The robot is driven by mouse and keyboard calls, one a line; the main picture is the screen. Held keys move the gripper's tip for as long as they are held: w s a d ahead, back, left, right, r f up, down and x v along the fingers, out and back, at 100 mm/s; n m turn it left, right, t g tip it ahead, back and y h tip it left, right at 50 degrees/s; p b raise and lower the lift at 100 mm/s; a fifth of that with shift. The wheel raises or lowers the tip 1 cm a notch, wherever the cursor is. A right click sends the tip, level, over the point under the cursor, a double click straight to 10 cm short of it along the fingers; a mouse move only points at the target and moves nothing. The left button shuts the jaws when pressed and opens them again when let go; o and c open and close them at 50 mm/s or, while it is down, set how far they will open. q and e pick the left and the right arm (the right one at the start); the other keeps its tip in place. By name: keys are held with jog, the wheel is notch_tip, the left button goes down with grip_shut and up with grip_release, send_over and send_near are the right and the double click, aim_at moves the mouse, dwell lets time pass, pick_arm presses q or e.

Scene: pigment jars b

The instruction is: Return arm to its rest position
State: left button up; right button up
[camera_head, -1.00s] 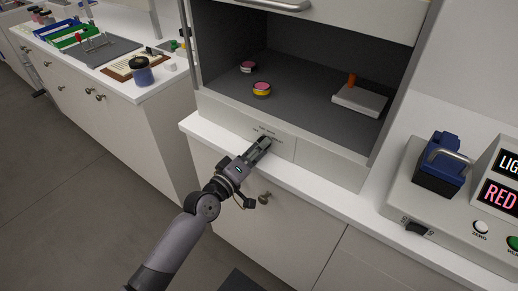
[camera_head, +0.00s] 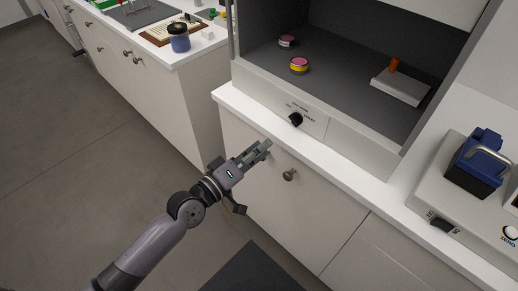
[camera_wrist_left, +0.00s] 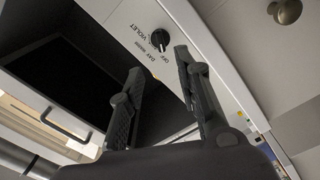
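My left gripper (camera_head: 262,150) is in front of the cabinet, below and clear of the hood's front panel. Its fingers stand apart in the left wrist view (camera_wrist_left: 160,62), with nothing between them. A black rotary knob (camera_head: 295,119) sits on that panel above the gripper. It also shows in the left wrist view (camera_wrist_left: 160,40), beside the words OFF, DAY and VIOLET. My left arm reaches in from the lower left, partly extended. My right gripper is out of view.
The white counter edge (camera_head: 345,173) and a round cabinet handle (camera_head: 289,175) are close to the gripper. Two small jars (camera_head: 299,65) (camera_head: 287,41) stand in the hood. A blue-black device (camera_head: 474,163) stands at right. The floor (camera_head: 80,170) at left is clear.

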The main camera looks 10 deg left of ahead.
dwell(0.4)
pick_arm(q)
jog(key=s+a+f+m+g+y, duration=0.15)
jog(key=a+f, duration=0.25)
jog(key=f, duration=0.8)
jog(key=s+a+f+g+y, duration=0.2)
jog(key=s+a+f+y, duration=0.15)
jog(key=f, duration=0.75)
jog(key=s+a+f+m+g+y, duration=0.15)
jog(key=a+f, duration=0.25)
jog(key=f, duration=0.8)
jog(key=s+a+f+m+g+y, duration=0.1)
jog(key=s+a+f+g+y, duration=0.25)
jog(key=s+f, duration=1.05)
jog(key=s+a+f+m+g, duration=0.1)
jog(key=s+f+g, duration=0.1)
jog(key=s, duration=0.9)
jog(key=s+a+f+m+g, duration=0.1)
jog(key=s+f, duration=0.4)
jog(key=s, duration=0.7)
jog(key=shift+m+g+y, duration=0.3)
jog(key=shift+m+g, duration=0.4)
jog(key=shift+g, duration=0.35)
jog(key=shift+w, duration=0.1)
